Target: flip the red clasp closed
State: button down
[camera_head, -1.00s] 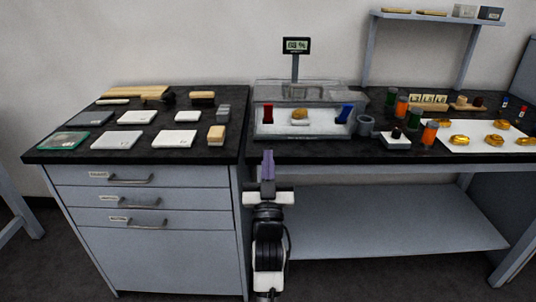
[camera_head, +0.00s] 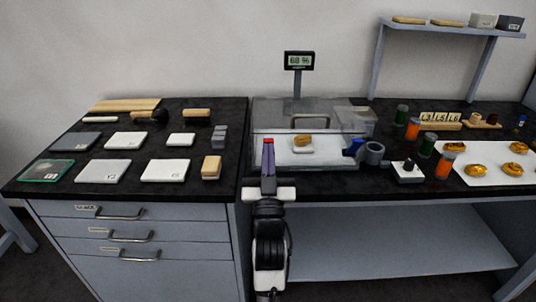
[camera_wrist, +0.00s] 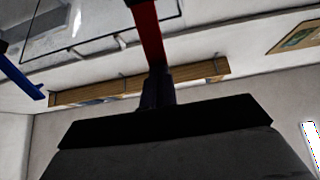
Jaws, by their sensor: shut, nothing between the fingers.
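The red clasp (camera_head: 268,141) is at the front left of a clear display case (camera_head: 330,163). Only its top shows above my gripper in the head view. In the wrist view it is a red bar (camera_wrist: 147,32) slanting down from the top edge to my fingertips. My gripper (camera_head: 268,152) is shut and empty, pointing at the clasp from the front. Its fingers (camera_wrist: 156,88) overlap the bar's lower end; I cannot tell whether they touch. A blue clasp (camera_head: 352,148) is at the case's front right. A gold fragment (camera_head: 302,140) sits inside on a white stand.
A humidity display (camera_head: 299,61) stands behind the case. A grey cup (camera_head: 374,153), jars and a white sheet with gold pieces (camera_head: 478,170) lie to the right.

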aim_at(268, 140)
jog(key=shift+s, duration=0.15)
jog(key=shift+r, duration=0.2)
jog(key=w+r+g+p, duration=0.2)
jog(key=w+g+p, duration=0.1)
jog(key=p, duration=0.4)
jog(key=shift+r+p, duration=0.3)
jog(key=shift+p, duration=0.1)
jog(key=shift+s+f, duration=0.1)
jog(key=shift+s, duration=0.1)
